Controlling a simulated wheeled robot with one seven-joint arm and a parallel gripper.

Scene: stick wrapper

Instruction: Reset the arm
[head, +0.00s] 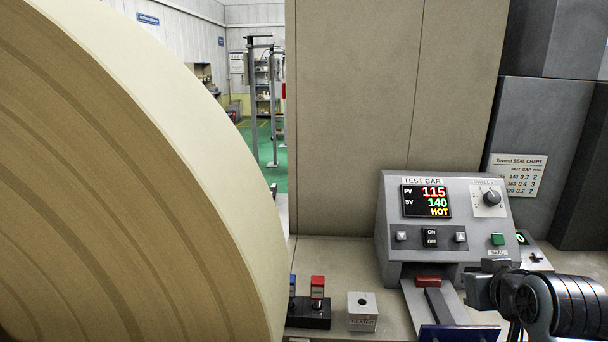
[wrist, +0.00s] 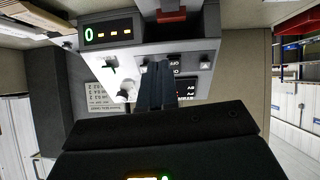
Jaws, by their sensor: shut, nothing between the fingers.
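My gripper (head: 494,267) is at the lower right in the head view, close in front of the right side of the grey TEST BAR box (head: 382,230). My dark arm runs off the right edge. In the wrist view, which is upside down, my gripper's two dark fingers (wrist: 156,86) are together and empty, pointing at the box's front panel (wrist: 190,60). I cannot tell whether the fingertips touch the panel. The box display (head: 426,201) reads PV 115, SV 140, HOT. A green SEAL button (head: 497,239) and a knob (head: 491,198) are on its right side.
A huge tan roll (head: 130,170) fills the left. A switch block (head: 308,314) with blue and red levers and a TESTER block (head: 362,311) stand on the bench. A red-topped bar (head: 428,281) sits below the box. A small readout (wrist: 109,33) shows 0.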

